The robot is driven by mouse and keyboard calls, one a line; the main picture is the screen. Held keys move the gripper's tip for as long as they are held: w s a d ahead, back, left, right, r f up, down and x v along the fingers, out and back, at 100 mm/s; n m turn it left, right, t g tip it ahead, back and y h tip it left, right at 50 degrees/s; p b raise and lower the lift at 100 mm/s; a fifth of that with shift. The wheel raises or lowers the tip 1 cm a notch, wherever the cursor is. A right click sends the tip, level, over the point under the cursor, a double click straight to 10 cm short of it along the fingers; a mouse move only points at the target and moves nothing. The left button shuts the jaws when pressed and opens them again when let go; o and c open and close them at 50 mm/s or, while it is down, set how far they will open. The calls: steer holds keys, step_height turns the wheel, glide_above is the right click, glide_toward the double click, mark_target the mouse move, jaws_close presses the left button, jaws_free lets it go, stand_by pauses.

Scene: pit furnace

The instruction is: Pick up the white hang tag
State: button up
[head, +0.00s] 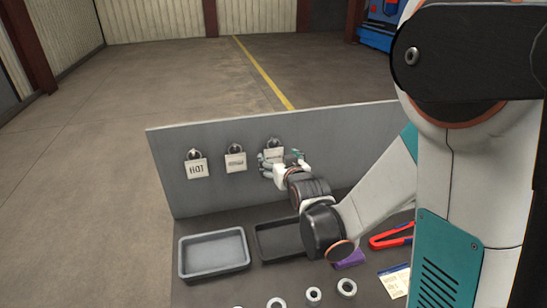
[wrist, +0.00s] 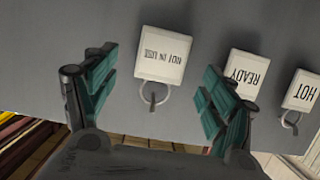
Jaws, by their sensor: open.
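Three whitish hang tags hang by rings on the grey upright panel (head: 165,165). In the wrist view, upside down, they read "NOT IN USE" (wrist: 160,55), "READY" (wrist: 243,75) and "HOT" (wrist: 300,90). In the head view the HOT tag (head: 197,170) is at left and the READY tag (head: 235,162) in the middle. The NOT IN USE tag (head: 274,151) at right is partly hidden by my gripper (head: 281,162). My gripper is open and empty. In the wrist view its teal fingers stand on either side of the NOT IN USE tag, with the right one near READY.
On the bench before the panel are a grey tray (head: 213,271), a black tray (head: 262,256) and several metal rings (head: 346,287). A red-handled tool (head: 388,240), a purple object (head: 350,261) and a printed card (head: 397,283) lie right. Open floor lies behind the panel.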

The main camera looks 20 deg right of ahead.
mark_target(274, 155)
steer(key=b+x, duration=0.1)
steer(key=x, duration=0.3)
steer(key=shift+w+a, duration=0.1)
steer(key=shift+w, duration=0.05)
steer(key=c, duration=1)
steer(key=shift+r, duration=0.1)
